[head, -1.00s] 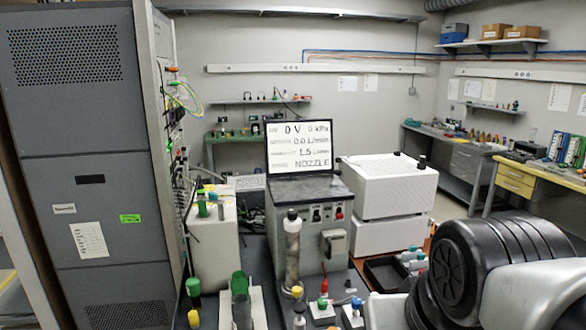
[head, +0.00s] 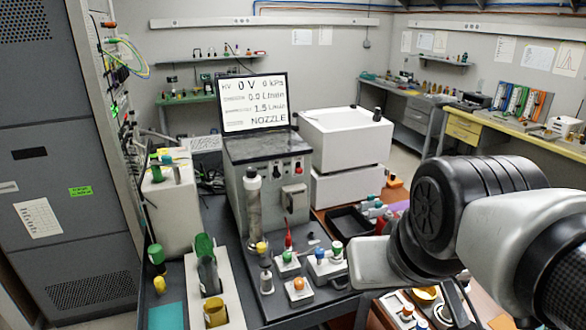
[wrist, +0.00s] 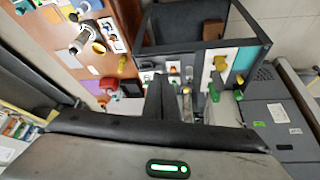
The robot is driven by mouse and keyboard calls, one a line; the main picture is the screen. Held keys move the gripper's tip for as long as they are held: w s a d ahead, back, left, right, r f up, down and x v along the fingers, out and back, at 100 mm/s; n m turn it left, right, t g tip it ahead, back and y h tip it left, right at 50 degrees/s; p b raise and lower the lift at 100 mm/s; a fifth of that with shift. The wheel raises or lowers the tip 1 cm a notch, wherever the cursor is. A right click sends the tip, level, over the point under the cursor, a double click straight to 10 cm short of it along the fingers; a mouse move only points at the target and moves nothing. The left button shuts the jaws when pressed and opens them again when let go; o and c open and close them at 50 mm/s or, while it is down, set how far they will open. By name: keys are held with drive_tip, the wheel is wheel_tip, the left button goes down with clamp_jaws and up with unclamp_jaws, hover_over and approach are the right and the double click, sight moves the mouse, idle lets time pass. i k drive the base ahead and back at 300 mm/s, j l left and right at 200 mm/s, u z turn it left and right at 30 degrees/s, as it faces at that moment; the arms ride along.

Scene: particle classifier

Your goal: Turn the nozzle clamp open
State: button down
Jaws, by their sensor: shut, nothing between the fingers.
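I cannot tell for sure which part is the nozzle clamp. A grey instrument box (head: 270,180) stands on the dark bench, with a screen (head: 253,104) reading "0 V" and "NOZZLE". Its front carries a grey block-like fitting (head: 294,198) and small knobs. A clear upright cylinder with a pale cap (head: 253,205) stands in front of its left side. My gripper (wrist: 160,100) shows in the wrist view, with its dark fingers together and empty, pointing toward the bench. In the head view my arm enters from the right; the fingers are hidden there.
Small white blocks with coloured knobs (head: 299,290) sit at the bench's front. A pale stand with a green tube (head: 207,262) and a yellow cup (head: 215,312) is at left. A white box stack (head: 345,140) stands behind. A tall grey cabinet (head: 50,200) bounds the left.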

sight(320, 254)
drive_tip(key=j+z, duration=0.1)
drive_tip(key=z, duration=0.3)
drive_tip(key=i+j+z, duration=0.1)
drive_tip(key=z, duration=0.25)
drive_tip(key=j+z, duration=0.15)
drive_tip(key=z, duration=0.25)
drive_tip(key=j+z, duration=0.15)
drive_tip(key=z, duration=0.2)
